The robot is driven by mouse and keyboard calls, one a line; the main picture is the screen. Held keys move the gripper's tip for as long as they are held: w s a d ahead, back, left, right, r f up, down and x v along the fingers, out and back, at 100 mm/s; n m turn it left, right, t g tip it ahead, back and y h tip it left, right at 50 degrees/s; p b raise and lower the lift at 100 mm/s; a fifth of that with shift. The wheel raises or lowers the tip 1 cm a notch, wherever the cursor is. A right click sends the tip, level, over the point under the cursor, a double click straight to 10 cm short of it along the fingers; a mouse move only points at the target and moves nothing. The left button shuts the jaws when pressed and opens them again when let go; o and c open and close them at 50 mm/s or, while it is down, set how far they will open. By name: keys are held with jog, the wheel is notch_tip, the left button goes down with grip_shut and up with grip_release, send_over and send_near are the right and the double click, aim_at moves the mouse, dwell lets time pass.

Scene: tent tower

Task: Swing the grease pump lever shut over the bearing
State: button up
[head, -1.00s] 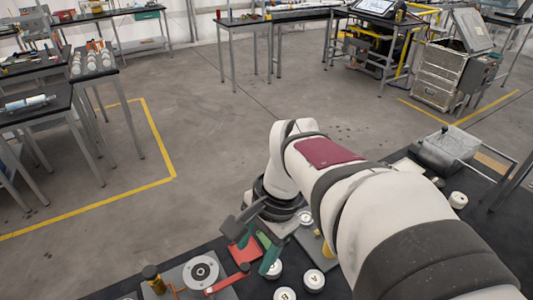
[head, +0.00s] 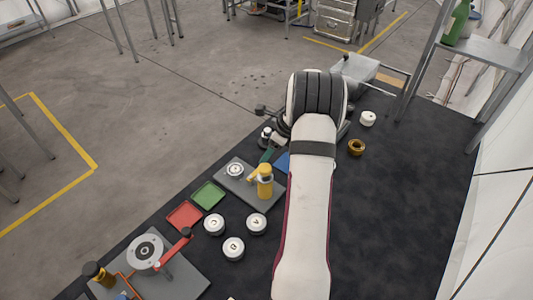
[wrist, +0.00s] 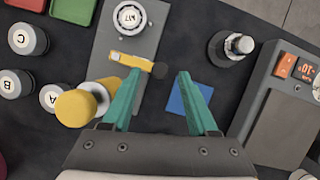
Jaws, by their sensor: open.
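The grease pump is a yellow post (head: 265,182) on a grey plate (head: 228,180); it also shows in the wrist view (wrist: 75,107). Its yellow lever (wrist: 128,59) ends in a black knob (wrist: 160,70) and points right, short of the bearing. The bearing (wrist: 131,17) is a white round part marked M7 at the plate's far end, uncovered; it also shows in the head view (head: 235,170). My gripper (wrist: 159,74) is open, with the knob between its green fingertips in the picture. I cannot tell whether a finger touches the lever. In the head view my arm mostly hides the gripper.
White lettered pucks (head: 233,248) stand left of my arm. Red (head: 185,215) and green (head: 208,195) trays lie beside the plate. A blue square (wrist: 190,97) lies under the right finger. A dark-based bottle (wrist: 229,47) and a grey box (wrist: 285,110) stand right.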

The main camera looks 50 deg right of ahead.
jog(key=shift+x, duration=0.75)
grip_shut()
dwell(0.9)
